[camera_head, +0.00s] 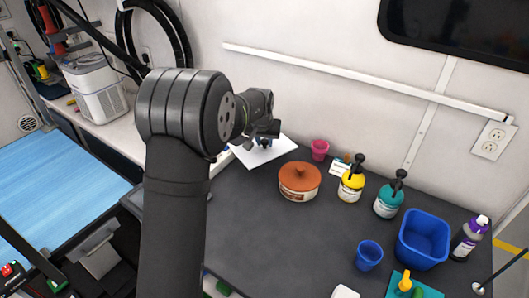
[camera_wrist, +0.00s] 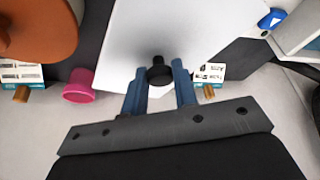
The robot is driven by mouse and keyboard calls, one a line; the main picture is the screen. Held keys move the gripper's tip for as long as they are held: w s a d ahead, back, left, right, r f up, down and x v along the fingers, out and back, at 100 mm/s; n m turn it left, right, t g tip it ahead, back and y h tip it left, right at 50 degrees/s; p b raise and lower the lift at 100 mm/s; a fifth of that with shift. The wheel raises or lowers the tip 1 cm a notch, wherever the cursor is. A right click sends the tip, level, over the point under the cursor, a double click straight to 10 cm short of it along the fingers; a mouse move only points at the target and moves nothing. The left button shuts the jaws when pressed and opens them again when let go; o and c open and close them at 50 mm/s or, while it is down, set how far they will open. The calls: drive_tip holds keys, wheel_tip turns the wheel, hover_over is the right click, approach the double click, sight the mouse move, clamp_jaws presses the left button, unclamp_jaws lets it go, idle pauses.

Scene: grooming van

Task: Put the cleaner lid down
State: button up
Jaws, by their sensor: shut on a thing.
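The cleaner lid (camera_head: 258,157) is a flat white panel with a black knob (camera_wrist: 160,72). It is near the back wall, at the far left part of the dark table. In the wrist view, the white lid (camera_wrist: 190,30) extends away from my gripper (camera_wrist: 161,82). The two blue fingers are closed on the black knob, one on each side. In the head view, my gripper (camera_head: 266,141) is over the lid and partly hidden by my arm. I cannot tell whether the lid touches the table or hangs just above it.
A terracotta-lidded pot (camera_head: 299,182) and a pink cup (camera_head: 320,149) stand right of the lid. Beyond are a yellow bottle (camera_head: 351,181), a teal bottle (camera_head: 389,198), a blue cup (camera_head: 369,255) and a blue bin (camera_head: 423,238). The table's middle front (camera_head: 290,245) is clear.

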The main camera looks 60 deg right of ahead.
sight(256, 148)
drive_tip(key=shift+n, duration=0.4)
drive_tip(key=w+r, duration=0.1)
drive_tip(key=w+a+r, duration=0.1)
drive_tip(key=r, duration=0.3)
drive_tip(key=shift+w+a+r, duration=0.1)
drive_tip(key=shift+w+a, duration=0.05)
drive_tip(key=shift+w, duration=0.25)
drive_tip(key=w+a+r+n+t, duration=0.1)
drive_tip(key=w+a+r+n, duration=0.2)
drive_tip(key=w+a+r, duration=0.45)
drive_tip(key=w+a+f+y, duration=0.1)
drive_tip(key=w+f, duration=0.8)
drive_tip(key=w, duration=0.3)
drive_tip(key=shift+w+a+f+n, duration=0.25)
drive_tip(key=shift+a+n, duration=0.05)
drive_tip(key=shift+f, duration=0.2)
drive_tip(key=shift+f, duration=0.35)
drive_tip(key=o, duration=1)
